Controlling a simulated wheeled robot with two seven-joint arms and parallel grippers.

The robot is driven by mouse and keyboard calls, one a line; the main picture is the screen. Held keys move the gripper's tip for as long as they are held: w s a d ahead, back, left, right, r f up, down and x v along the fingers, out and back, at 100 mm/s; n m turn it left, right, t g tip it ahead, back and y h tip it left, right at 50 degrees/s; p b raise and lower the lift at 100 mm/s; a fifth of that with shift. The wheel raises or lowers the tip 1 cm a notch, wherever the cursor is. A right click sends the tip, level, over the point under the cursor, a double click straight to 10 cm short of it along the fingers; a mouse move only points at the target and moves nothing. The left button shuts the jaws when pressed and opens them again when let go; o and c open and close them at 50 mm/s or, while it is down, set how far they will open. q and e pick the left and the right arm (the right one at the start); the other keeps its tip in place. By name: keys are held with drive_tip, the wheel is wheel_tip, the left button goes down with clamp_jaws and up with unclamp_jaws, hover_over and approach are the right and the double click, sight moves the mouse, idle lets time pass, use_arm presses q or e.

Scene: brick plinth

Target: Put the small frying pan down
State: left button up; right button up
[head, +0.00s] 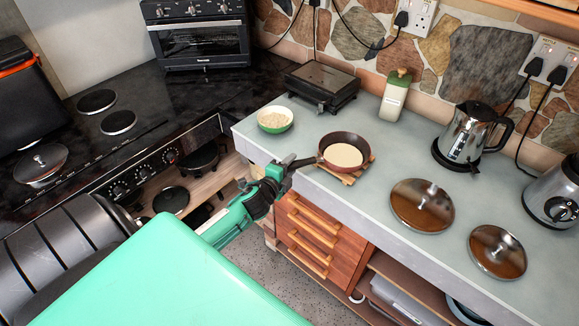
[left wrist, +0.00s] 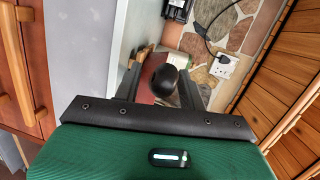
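The small frying pan (head: 343,151), dark reddish brown with a pale disc inside, rests level on a wooden trivet (head: 349,179) on the counter. Its dark handle points left past the counter's front edge. My left gripper (head: 289,165) is at the handle. In the left wrist view the handle's round black end (left wrist: 165,80) lies between the two fingers of the gripper (left wrist: 161,88). The fingers stand apart, with a visible gap beside the handle, so the gripper looks open around it. Part of the reddish pan shows beyond. My right gripper is not in view.
A bowl (head: 275,120) stands left of the pan, with a black grill (head: 321,84) and a bottle (head: 394,96) behind. Two lids (head: 422,205) (head: 498,252) and a kettle (head: 467,137) are right. Drawers (head: 318,235) lie below the counter edge.

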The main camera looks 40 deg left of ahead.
use_arm(q)
drive_tip(key=shift+s, duration=0.1)
drive_tip(key=shift+s, duration=0.4)
drive_tip(key=s+d+r+b, duration=0.1)
drive_tip(key=s+r+b, duration=0.1)
drive_tip(key=s, duration=0.8)
drive_tip(key=shift+s+b, duration=0.4)
drive_tip(key=shift+d+r, duration=0.1)
